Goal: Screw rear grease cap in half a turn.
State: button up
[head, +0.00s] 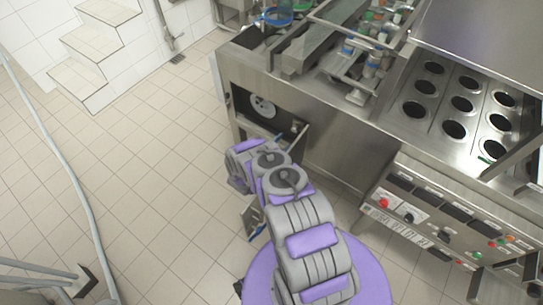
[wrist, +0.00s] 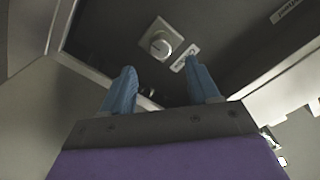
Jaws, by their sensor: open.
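My gripper (wrist: 160,68) is open in the wrist view, with two blue fingers apart and nothing held between them. A pale round knob (wrist: 160,45) on a square plate sits on the dark panel beyond the fingertips, apart from them. A small pale label plate (wrist: 185,58) is beside it, near the right finger. A small bright fitting (wrist: 152,93) shows low between the fingers, too small to identify. I cannot tell which part is the rear grease cap. In the head view my arm reaches the machine's open lower compartment, and its own links mostly hide the gripper.
The steel machine (head: 330,150) has an open compartment with a white disc (head: 263,106) inside. Its frame edges border the opening closely. A control panel (head: 440,225) is at the right. A grey hose (head: 60,160) lies at the left. The tiled floor (head: 150,170) between is clear.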

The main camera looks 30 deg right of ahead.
jog(key=v, duration=1)
jog(key=shift+f, duration=0.1)
